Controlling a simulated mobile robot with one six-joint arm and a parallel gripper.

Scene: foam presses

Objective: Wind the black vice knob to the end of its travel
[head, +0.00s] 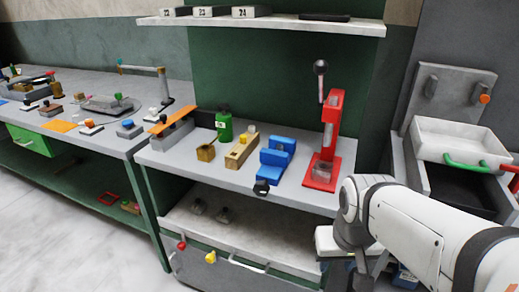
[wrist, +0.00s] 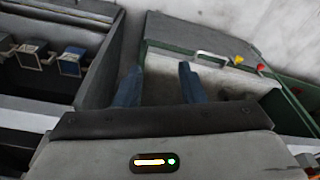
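The blue vice (head: 275,158) stands on the grey bench top in the head view, left of the red press. Its black knob (head: 262,187) sticks out at the front, over the bench's front edge. Neither shows clearly in the wrist view. My gripper (wrist: 158,78) has its two dark blue fingers apart in the wrist view, with nothing between them. It points down towards the lower drawers and floor, away from the vice. In the head view my arm comes in from the lower right, well right of the knob, and the fingers cannot be made out.
The red press (head: 332,130) with a raised lever stands right of the vice. A wooden block (head: 241,153) and a green canister (head: 224,125) stand left of it. A shelf (head: 270,24) hangs above. Red and yellow knobs (head: 210,257) stick out below. Open air lies before the vice.

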